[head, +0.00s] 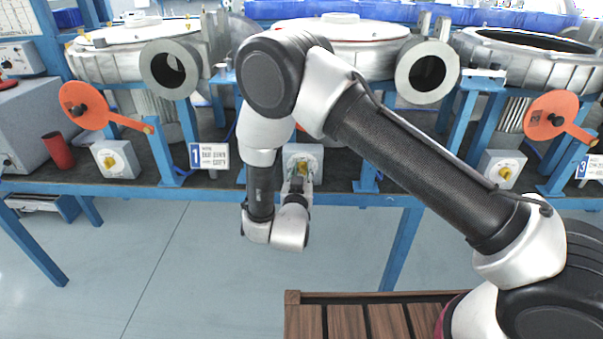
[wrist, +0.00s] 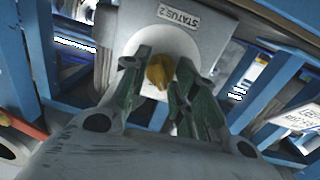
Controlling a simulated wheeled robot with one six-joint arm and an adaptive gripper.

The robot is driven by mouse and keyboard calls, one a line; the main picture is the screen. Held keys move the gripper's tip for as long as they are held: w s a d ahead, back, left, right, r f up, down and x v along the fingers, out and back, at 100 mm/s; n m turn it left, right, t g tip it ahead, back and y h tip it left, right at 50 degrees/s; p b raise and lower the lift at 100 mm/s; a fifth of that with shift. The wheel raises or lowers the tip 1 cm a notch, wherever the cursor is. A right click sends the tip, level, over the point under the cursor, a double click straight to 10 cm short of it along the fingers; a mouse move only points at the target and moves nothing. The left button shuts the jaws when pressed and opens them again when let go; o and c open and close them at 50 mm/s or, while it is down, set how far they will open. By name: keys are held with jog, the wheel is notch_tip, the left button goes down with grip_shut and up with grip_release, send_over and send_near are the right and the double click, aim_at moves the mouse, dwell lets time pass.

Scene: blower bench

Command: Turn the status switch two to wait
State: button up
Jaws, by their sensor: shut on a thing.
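The status switch two is a grey box (wrist: 180,35) with a label reading STATUS 2, a pale round dial plate (wrist: 190,47) and a yellow knob (wrist: 160,70). My gripper (wrist: 160,78) has its two green-grey fingers on either side of the yellow knob and is shut on it. In the head view the switch box (head: 316,152) sits at the middle of the bench, partly hidden behind my gripper (head: 301,172). The dial's position markings are too small to read.
Two similar switch boxes stand at left (head: 116,158) and right (head: 502,170). Orange round paddles (head: 84,105) (head: 551,115) and a number 1 sign (head: 209,156) are on the blue bench frame (head: 340,196). Large grey blower housings (head: 345,45) stand behind.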

jog(key=m, duration=0.6)
jog(key=shift+m+y, duration=0.3)
dwell(0.4)
jog(key=o, duration=1)
jog(key=shift+o, duration=0.2)
jog(key=s, duration=0.7)
jog(key=shift+s+a+r, duration=0.2)
jog(key=shift+s, duration=0.05)
